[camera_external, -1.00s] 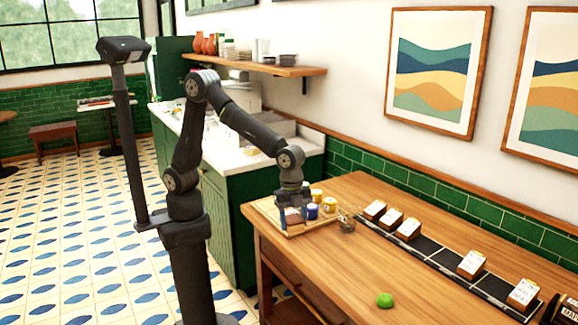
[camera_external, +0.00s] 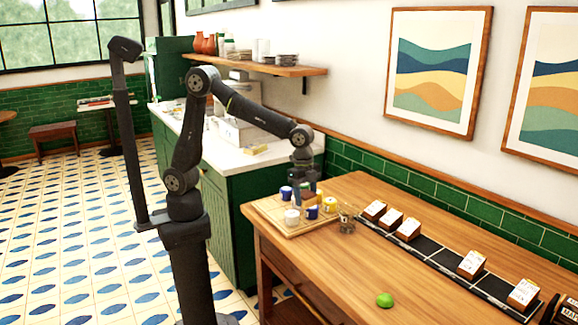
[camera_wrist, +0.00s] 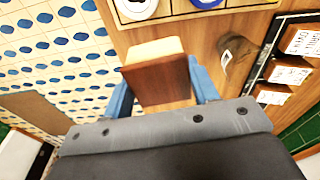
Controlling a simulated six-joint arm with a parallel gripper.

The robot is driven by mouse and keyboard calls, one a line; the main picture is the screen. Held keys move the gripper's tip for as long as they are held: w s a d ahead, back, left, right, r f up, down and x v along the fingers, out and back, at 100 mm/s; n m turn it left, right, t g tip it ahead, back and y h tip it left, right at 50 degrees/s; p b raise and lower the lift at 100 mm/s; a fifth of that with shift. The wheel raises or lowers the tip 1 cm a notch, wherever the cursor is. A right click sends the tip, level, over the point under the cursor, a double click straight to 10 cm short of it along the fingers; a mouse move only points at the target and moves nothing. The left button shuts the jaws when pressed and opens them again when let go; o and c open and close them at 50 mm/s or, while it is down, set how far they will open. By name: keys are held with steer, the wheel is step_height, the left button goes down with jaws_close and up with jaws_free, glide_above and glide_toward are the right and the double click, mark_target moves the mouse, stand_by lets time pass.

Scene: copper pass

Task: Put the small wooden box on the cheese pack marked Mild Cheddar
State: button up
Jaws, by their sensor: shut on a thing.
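My gripper (camera_external: 308,198) is shut on a small brown wooden box (camera_wrist: 156,80) with a pale cream upper face. In the wrist view the box sits between my two blue fingers. In the external view my gripper is raised over the back of the wooden tray (camera_external: 284,233), and the box is a small orange-brown patch, mostly hidden by the fingers. Several brown packs with white labels stand on a black strip (camera_external: 437,256) to the right. Among them are a pack (camera_external: 472,264) and another pack (camera_external: 523,294). The labels are too small to read.
The tray holds several small jars, among them a white jar (camera_external: 292,217), a blue jar (camera_external: 286,193) and a yellow jar (camera_external: 330,206). A grey-brown cup (camera_external: 347,224) stands beside the tray. A green lime (camera_external: 384,300) lies at the front. The table's middle is clear.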

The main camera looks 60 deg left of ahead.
steer(key=w+a+r+n, duration=0.1)
steer(key=w+a+n, duration=0.2)
steer(key=w+a, duration=0.6)
steer(key=w+a+r+n+t, duration=0.1)
steer(key=w+a+r+n, duration=0.3)
steer(key=a, duration=0.9)
steer(key=w+a+f+n, duration=0.1)
steer(key=w+a+n, duration=0.1)
steer(key=w+a, duration=0.7)
steer(key=a+r+n+y, duration=0.1)
steer(key=a+n, duration=0.3)
steer(key=a, duration=1.1)
steer(key=n, duration=0.4)
glide_above(254, 148)
steer(key=f, duration=0.5)
steer(key=shift+s+d, duration=0.15)
steer(key=shift+s, duration=0.15)
steer(key=shift+a+f, duration=0.2)
steer(key=shift+f, duration=1.9)
steer(key=shift+f, duration=0.1)
